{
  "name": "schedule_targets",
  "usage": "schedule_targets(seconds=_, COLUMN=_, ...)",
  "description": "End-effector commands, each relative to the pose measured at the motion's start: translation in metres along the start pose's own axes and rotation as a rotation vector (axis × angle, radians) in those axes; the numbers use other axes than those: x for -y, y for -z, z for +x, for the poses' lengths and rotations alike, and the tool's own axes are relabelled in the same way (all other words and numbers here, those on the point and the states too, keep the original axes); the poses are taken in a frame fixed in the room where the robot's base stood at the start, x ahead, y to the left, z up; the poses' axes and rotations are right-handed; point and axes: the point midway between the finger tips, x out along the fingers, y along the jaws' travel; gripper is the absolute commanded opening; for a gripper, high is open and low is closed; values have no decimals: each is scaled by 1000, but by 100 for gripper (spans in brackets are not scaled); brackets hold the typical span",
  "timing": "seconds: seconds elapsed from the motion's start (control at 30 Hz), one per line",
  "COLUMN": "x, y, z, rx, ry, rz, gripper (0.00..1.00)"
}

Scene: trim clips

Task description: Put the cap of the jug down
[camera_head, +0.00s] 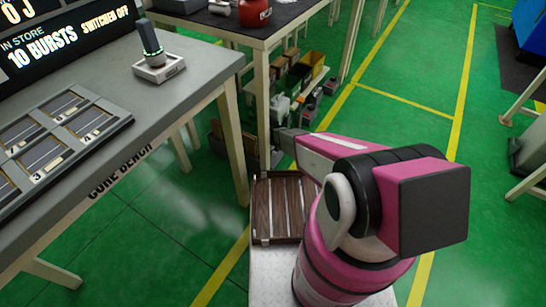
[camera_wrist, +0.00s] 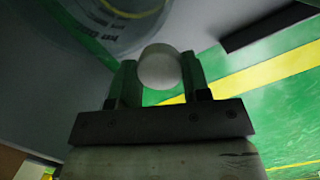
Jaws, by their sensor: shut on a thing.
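The cap (camera_wrist: 160,65) is a pale round piece in the wrist view. My gripper (camera_wrist: 160,80) is shut on it, with one finger at each side. In the head view my arm reaches away from me, and its far end is low beside the bench legs; the cap cannot be made out there. A whitish jug (camera_head: 281,107) stands just beyond the end of my arm, among things under the rear table. Whether the cap touches anything is not clear.
A brown slatted tray (camera_head: 277,205) lies near my arm. The grey bench (camera_head: 190,95) with its legs is at left.

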Motion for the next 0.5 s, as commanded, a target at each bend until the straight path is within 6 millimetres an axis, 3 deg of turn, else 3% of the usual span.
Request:
schedule_targets(seconds=0.4, x=0, y=6, z=47, rx=0, ry=-1, rz=-1, gripper=22)
schedule_targets(seconds=0.5, x=0, y=7, z=49, rx=0, ry=-1, rz=-1, gripper=22)
